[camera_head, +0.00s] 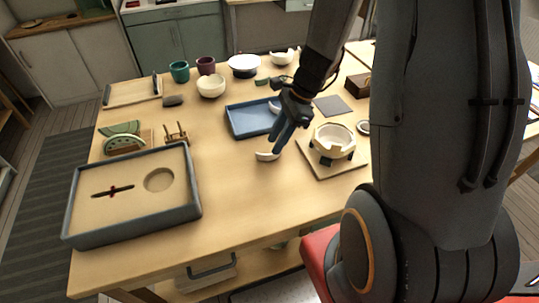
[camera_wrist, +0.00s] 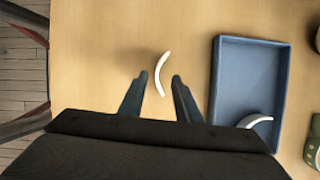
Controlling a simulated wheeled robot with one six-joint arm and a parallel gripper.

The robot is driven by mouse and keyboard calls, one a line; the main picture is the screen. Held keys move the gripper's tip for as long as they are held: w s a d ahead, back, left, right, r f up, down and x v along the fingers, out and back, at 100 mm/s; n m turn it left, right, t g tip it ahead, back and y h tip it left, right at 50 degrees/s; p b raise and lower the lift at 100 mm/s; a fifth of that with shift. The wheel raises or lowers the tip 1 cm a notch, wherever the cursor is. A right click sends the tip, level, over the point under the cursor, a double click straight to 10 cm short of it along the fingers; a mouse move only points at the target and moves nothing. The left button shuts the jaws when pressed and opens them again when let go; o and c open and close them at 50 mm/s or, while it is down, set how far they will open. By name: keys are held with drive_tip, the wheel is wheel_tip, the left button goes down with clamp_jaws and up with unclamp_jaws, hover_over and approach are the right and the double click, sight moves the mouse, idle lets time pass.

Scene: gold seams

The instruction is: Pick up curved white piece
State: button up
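A curved white piece (camera_head: 267,156) lies on the bare table, and it also shows in the wrist view (camera_wrist: 162,73) between and just ahead of the fingertips. My gripper (camera_head: 278,146) is above and beside it, pointing down, and in the wrist view its two fingers (camera_wrist: 160,78) are spread apart with nothing held. A second curved white piece (camera_wrist: 256,121) lies in the blue tray (camera_wrist: 222,80), at the tray's lower right in the wrist view. In the head view my gripper partly hides that piece.
A white broken bowl (camera_head: 333,141) sits in a holder on a wooden board (camera_head: 318,172) to the right. A grey-rimmed tray (camera_head: 190,207) stands front left. Bowls and cups, including a white bowl (camera_head: 211,86), line the back. Table between the grey-rimmed tray and my gripper is clear.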

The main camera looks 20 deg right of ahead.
sight(269, 155)
drive_tip(key=shift+p+x, duration=0.3)
drive_tip(key=shift+x, duration=1.9)
drive_tip(key=shift+s+d, duration=0.1)
drive_tip(key=shift+s, duration=0.1)
clamp_jaws()
